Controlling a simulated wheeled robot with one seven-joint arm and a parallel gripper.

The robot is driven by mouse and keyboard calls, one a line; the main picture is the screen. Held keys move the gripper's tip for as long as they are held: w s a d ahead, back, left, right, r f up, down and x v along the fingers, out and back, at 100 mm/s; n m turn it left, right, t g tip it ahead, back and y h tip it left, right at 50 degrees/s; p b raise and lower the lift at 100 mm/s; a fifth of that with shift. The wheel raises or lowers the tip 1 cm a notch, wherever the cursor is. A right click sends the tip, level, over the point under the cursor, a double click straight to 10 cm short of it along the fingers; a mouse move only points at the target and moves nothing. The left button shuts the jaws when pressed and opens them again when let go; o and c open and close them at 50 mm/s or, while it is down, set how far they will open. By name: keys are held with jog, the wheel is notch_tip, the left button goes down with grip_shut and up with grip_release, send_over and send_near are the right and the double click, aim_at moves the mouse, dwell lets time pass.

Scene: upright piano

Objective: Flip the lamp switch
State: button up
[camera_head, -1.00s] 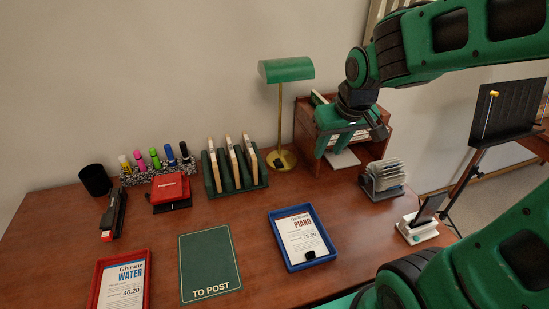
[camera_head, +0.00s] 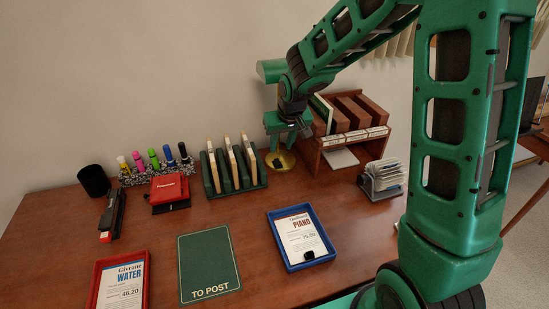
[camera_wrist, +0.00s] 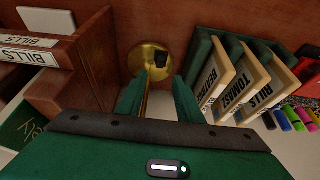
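The lamp is mostly hidden behind my arm in the head view; the left part of its green shade (camera_head: 271,70) and its round brass base (camera_head: 290,160) show. A small black switch (camera_head: 277,162) sits on the base. In the wrist view the brass base (camera_wrist: 142,57) lies straight ahead, with the black switch (camera_wrist: 161,60) on it. My gripper (camera_head: 283,147) points down just above the base, its fingers apart and empty. In the wrist view my gripper (camera_wrist: 158,84) has one finger on each side of the picture's middle, with the brass stem (camera_wrist: 147,98) showing between them.
A wooden file shelf (camera_head: 311,145) stands close on the right of the lamp. A green rack (camera_head: 213,180) with upright folders stands on the left. A letter holder (camera_head: 379,182) and a blue tray (camera_head: 327,256) are nearer. The wall is close behind.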

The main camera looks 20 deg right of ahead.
aim_at(277, 160)
jog(key=x, duration=0.8)
jog(key=shift+f, duration=0.15)
grip_shut()
